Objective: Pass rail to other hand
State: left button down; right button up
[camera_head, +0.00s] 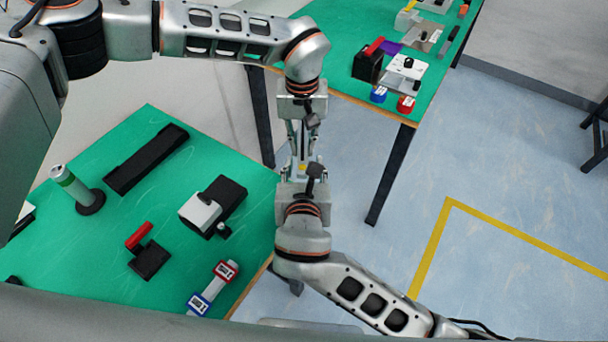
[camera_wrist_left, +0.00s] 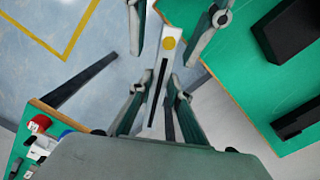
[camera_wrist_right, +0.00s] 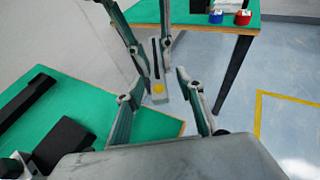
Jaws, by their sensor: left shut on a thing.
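The rail (camera_head: 301,148) is a slim light bar with a dark slot and a yellow dot near one end, held in the air between my two grippers. My left gripper (camera_head: 300,130) comes from the top of the head view and is shut on the end away from the dot. In the left wrist view the rail (camera_wrist_left: 160,75) runs out from between its fingers. My right gripper (camera_head: 302,172) faces it from below. In the right wrist view its fingers stand open on both sides of the dotted end (camera_wrist_right: 158,93), with gaps visible.
A green table (camera_head: 120,130) at the left bears a black bar (camera_head: 146,158), a grey-and-black block (camera_head: 214,205), a red-handled part (camera_head: 145,252) and a red-and-blue part (camera_head: 213,288). A second green table (camera_head: 340,40) with several parts stands at the top right. Floor at right is clear.

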aim_at(302, 149)
jog(key=shift+x, duration=0.9)
grip_shut()
pick_arm(q)
jog(key=c, duration=1.8)
grip_release()
notch_tip(302, 149, up, 12)
jog(key=shift+r, duration=0.1)
